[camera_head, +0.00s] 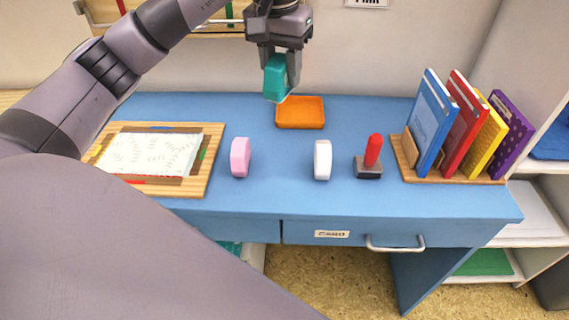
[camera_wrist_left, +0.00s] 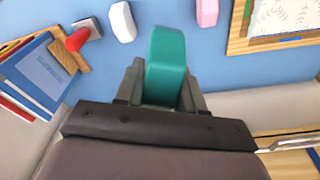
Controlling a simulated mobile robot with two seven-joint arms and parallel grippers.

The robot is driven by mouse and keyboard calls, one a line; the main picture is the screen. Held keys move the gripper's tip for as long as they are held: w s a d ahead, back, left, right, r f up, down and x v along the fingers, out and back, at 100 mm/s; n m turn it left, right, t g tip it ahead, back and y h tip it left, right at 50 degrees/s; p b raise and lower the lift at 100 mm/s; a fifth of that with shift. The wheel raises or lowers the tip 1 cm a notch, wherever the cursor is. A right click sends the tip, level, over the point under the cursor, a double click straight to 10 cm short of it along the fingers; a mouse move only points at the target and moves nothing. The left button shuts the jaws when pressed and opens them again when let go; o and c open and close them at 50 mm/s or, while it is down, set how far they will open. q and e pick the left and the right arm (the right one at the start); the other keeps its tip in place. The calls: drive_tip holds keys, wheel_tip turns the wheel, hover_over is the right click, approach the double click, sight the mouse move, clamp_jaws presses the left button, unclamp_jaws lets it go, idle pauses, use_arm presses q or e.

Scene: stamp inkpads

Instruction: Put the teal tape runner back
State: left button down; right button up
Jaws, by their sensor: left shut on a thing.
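The teal tape runner (camera_head: 275,78) is held in my left gripper (camera_head: 279,80), above the back of the blue desk near the wall. In the left wrist view the teal tape runner (camera_wrist_left: 166,62) stands between the two fingers of my left gripper (camera_wrist_left: 160,85), which are shut on it. In the head view it hangs just above and left of the orange tray (camera_head: 301,124), apart from it. The tray looks empty. My right gripper is in neither view.
On the blue desk (camera_head: 275,195) stand a pink tape runner (camera_head: 240,157), a white one (camera_head: 322,160) and a red-handled stamp (camera_head: 372,155). A wooden board with paper (camera_head: 200,160) lies left. A rack of books (camera_head: 440,125) stands right. The desk between is clear.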

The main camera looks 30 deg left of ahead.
use_arm(q)
wheel_tip(320, 180, down, 19)
drive_tip(key=shift+f+b, duration=0.2)
drive_tip(key=shift+b, duration=0.25)
drive_tip(key=shift+f, duration=0.15)
drive_tip(key=c, duration=0.7)
unclamp_jaws()
